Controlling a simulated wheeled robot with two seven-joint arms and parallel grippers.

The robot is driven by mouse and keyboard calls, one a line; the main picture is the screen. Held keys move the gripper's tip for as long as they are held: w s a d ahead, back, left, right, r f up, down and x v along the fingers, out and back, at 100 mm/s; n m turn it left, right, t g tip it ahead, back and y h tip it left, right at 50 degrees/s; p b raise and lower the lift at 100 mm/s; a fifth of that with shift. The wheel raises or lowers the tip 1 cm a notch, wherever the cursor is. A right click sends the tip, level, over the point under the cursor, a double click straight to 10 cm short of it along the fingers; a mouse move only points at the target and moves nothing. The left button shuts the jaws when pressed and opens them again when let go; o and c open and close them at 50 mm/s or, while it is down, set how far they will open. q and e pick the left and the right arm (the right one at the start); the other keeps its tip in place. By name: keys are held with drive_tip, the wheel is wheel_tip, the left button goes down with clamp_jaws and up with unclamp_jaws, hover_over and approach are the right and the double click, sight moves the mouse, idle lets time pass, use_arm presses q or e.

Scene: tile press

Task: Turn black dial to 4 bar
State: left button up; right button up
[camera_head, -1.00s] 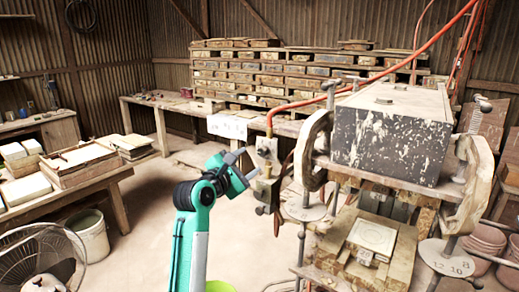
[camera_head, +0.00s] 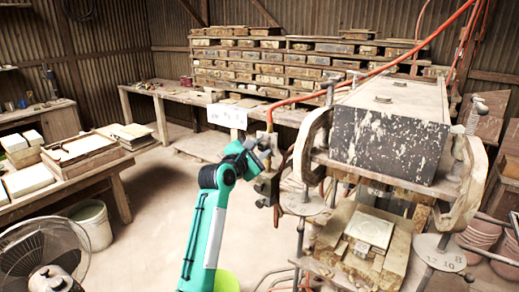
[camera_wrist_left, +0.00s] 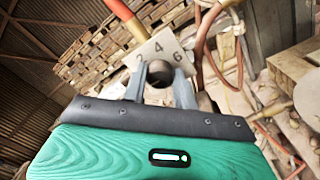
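The black dial (camera_wrist_left: 159,72) is a small dark round knob on a pale plate (camera_wrist_left: 165,48) marked 2, 4 and 6. The left wrist view shows it between the two fingertips of my left gripper (camera_wrist_left: 160,80), which stand apart on either side of it. I cannot tell whether they touch it, and no pointer mark is readable. In the head view my left gripper (camera_head: 260,152) is at the small valve block (camera_head: 268,185) on the left side of the press (camera_head: 390,140), and it hides the dial there. My right gripper is not in view.
An orange-red hose (camera_head: 345,87) rises from the valve block and crosses above the press. Long benches with stacked wooden moulds (camera_head: 270,70) stand behind. A table with tiles (camera_head: 80,160), a bucket (camera_head: 92,224) and a fan (camera_head: 45,250) are at the left.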

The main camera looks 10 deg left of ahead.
use_arm(q)
drive_tip(key=c, duration=0.3)
